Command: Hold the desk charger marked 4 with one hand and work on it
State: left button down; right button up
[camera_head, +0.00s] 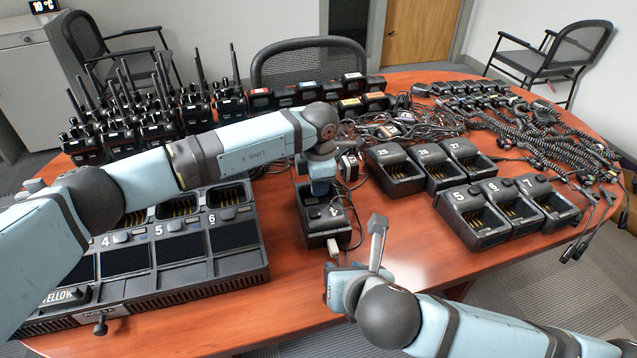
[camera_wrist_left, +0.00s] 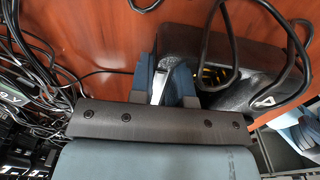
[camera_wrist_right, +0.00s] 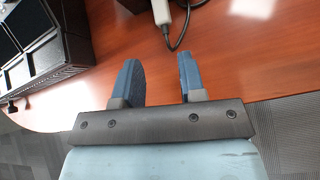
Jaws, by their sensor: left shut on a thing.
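The desk charger marked 4 (camera_head: 318,229) stands upright on the wooden table. In the left wrist view its black body (camera_wrist_left: 235,95) shows its 4 at the right. My left gripper (camera_head: 320,183) reaches down over its back edge; its fingers (camera_wrist_left: 163,82) are shut on the charger's wall, beside the slot. A pale plug (camera_head: 333,248) with a cable is at the charger's front side; it also shows in the right wrist view (camera_wrist_right: 161,12). My right gripper (camera_head: 354,256) is open and empty, in front of the charger, its fingers (camera_wrist_right: 158,80) apart and short of the plug.
A large multi-slot charger (camera_head: 185,275) stands to the left. Chargers marked 25, 26, 27 (camera_head: 400,178) and 5, 6, 7 (camera_head: 480,232) stand to the right. Loose black cables (camera_head: 400,128) lie behind, with radios (camera_head: 125,115) at the back left.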

aim_at(336, 253)
jog(key=shift+s+d+r+n+t, duration=0.2)
jog(key=shift+r+n+t, duration=0.15)
jog(key=shift+n+t, duration=0.15)
jog(key=shift+s+d+r+n+t, duration=0.15)
jog(key=shift+r+n+t, duration=0.15)
jog(key=shift+n+t, duration=0.15)
jog(key=shift+x, duration=3.9)
jog(key=shift+d, duration=0.1)
grip_shut()
jog(key=shift+s+d, duration=0.15)
jog(key=shift+s, duration=0.5)
jog(key=shift+s+d, duration=0.15)
jog(key=shift+s, duration=0.5)
jog(key=shift+s+d, duration=0.2)
jog(key=shift+s, duration=0.6)
jog(key=shift+s+d, duration=0.2)
jog(key=shift+s, duration=0.6)
